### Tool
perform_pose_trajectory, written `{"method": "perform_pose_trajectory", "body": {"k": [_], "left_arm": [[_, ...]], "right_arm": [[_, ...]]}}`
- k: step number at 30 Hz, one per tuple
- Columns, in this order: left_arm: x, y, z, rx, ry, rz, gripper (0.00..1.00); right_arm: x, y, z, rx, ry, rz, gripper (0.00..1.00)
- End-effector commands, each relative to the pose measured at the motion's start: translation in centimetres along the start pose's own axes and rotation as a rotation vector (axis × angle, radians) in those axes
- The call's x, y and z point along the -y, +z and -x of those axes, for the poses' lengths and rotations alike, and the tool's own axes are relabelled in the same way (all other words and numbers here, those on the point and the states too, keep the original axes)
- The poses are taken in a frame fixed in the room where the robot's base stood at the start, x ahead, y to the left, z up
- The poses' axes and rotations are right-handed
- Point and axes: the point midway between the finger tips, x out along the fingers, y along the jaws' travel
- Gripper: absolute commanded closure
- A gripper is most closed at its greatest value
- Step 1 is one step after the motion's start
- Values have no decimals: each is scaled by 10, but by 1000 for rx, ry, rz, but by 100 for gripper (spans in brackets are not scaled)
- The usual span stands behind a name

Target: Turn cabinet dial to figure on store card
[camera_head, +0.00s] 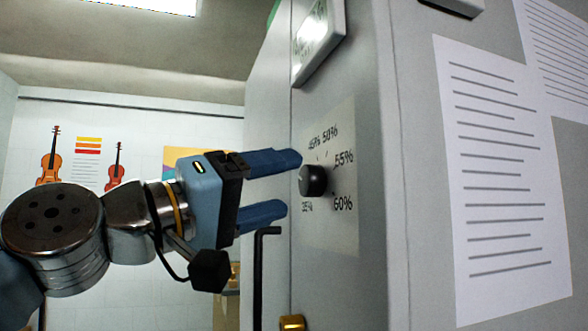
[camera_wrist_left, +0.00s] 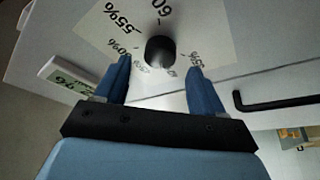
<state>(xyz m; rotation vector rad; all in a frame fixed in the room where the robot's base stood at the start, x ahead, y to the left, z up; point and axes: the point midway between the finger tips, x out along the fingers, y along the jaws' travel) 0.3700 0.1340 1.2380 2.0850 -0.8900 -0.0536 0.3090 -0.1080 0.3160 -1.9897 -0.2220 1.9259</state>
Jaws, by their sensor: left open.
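The black cabinet dial (camera_head: 313,180) sits on a pale scale plate (camera_head: 346,225) on the cabinet's side face. The plate's readable figures include 50%, 55% and 60%, with others partly hidden or small. My left gripper (camera_head: 285,184) is open, its two blue fingers pointing at the dial from the left. In the left wrist view the dial (camera_wrist_left: 160,50) stands just beyond and between the fingertips (camera_wrist_left: 158,80); I see no clear contact. Where the dial's pointer stands I cannot tell. No sheet in view is readable as the store card. My right gripper is not in view.
A small display (camera_head: 318,38) is above the dial; it also shows in the left wrist view (camera_wrist_left: 70,80). A black bar handle (camera_head: 262,275) is below my gripper, and a brass piece (camera_head: 292,322) is lower. Lined sheets (camera_head: 500,170) hang at right. Violin posters (camera_head: 85,160) are behind.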

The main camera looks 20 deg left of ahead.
Motion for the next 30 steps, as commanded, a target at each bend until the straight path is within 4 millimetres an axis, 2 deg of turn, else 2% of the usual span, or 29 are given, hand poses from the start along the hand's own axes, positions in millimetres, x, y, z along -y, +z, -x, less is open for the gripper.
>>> {"method": "perform_pose_trajectory", "body": {"k": [3,6,17,27,28,30], "left_arm": [[-2,-2,-20,2,-1,0,31],[-1,-1,-29,1,1,0,31],[0,0,-34,0,1,0,31],[0,0,-33,1,1,0,83],[0,0,-33,1,1,0,87],[-1,-1,-34,1,-2,5,87]], "right_arm": [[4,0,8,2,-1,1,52],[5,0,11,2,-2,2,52],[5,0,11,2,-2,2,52],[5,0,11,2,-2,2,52],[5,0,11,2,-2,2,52],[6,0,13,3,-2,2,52]]}}
